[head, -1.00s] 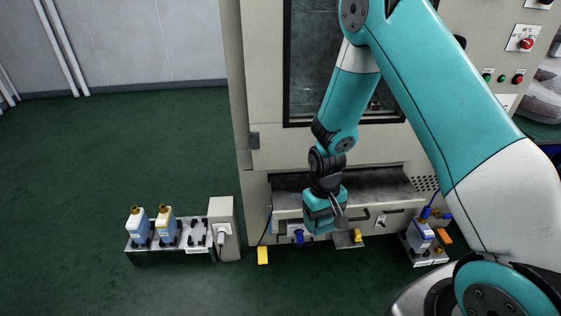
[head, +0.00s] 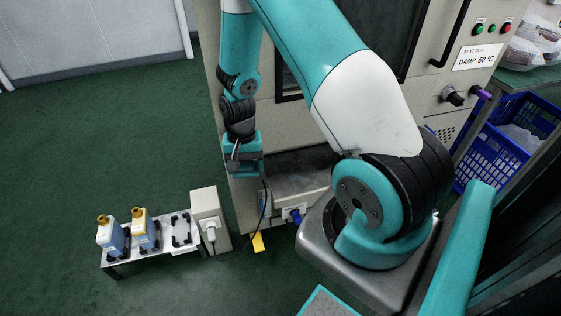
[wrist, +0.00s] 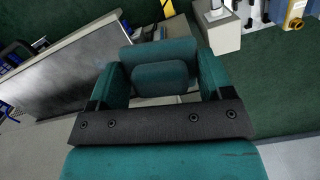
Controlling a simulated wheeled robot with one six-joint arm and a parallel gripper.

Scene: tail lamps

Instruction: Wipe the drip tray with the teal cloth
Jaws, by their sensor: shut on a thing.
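My gripper (head: 243,172) hangs in front of the machine's lower left corner, left of the drip tray. The drip tray (head: 298,172) is a grey metal recess low in the machine's front, partly hidden by my arm and base. It also shows in the wrist view as a scuffed grey metal surface (wrist: 78,68) left of the jaws. In the wrist view a padded teal piece, seemingly the teal cloth (wrist: 160,75), fills the space between the jaws. Its colour is close to the gripper's, so its edges are hard to tell. It is apart from the tray.
A low rack (head: 182,238) at left holds two bottles with yellow caps (head: 145,232). A pale box (head: 208,215) with a plug and cable stands beside it. A yellow piece (head: 258,241) is near the floor. A blue crate (head: 500,150) stands at right. Green floor at left is clear.

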